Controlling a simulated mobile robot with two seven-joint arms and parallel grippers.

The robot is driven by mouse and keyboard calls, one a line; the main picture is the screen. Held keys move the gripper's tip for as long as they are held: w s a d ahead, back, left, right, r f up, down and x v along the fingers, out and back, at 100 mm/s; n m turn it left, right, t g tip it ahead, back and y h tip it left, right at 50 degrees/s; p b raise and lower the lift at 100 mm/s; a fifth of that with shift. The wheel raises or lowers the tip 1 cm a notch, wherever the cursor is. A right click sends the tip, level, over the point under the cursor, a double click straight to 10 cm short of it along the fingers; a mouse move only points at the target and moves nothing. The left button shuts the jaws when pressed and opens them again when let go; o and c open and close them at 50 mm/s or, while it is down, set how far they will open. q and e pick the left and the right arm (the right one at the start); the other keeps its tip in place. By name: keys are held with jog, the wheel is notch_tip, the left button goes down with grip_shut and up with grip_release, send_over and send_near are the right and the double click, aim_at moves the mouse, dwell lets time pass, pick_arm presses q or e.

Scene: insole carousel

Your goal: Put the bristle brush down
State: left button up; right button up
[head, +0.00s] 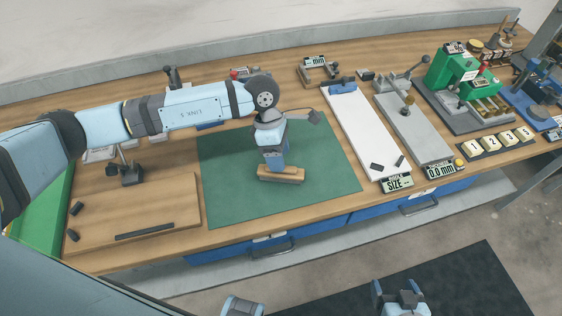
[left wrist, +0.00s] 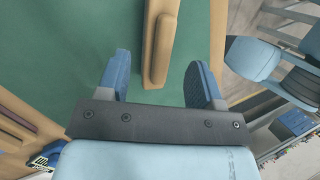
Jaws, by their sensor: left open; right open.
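The bristle brush (head: 282,174) is a light wooden block lying on the green mat (head: 228,178) near the middle of the bench. In the left wrist view the brush (left wrist: 160,40) shows its raised wooden grip, with its near end between or just beyond the fingertips. Its bristles are hidden. My left gripper (head: 272,161) points down directly over the brush; its blue fingers (left wrist: 158,80) are spread apart, with gaps on both sides of the wood. My right gripper (head: 398,291) is open and empty, low in front of the bench, away from the brush.
A wooden board (head: 130,215) with dark small parts lies left of the mat. A white panel (head: 360,135) and a grey fixture (head: 412,128) stand to its right, with a green press (head: 455,75) beyond. The mat around the brush is clear.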

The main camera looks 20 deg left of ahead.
pick_arm(q)
jog(key=v, duration=0.9)
jog(key=shift+b, duration=0.4)
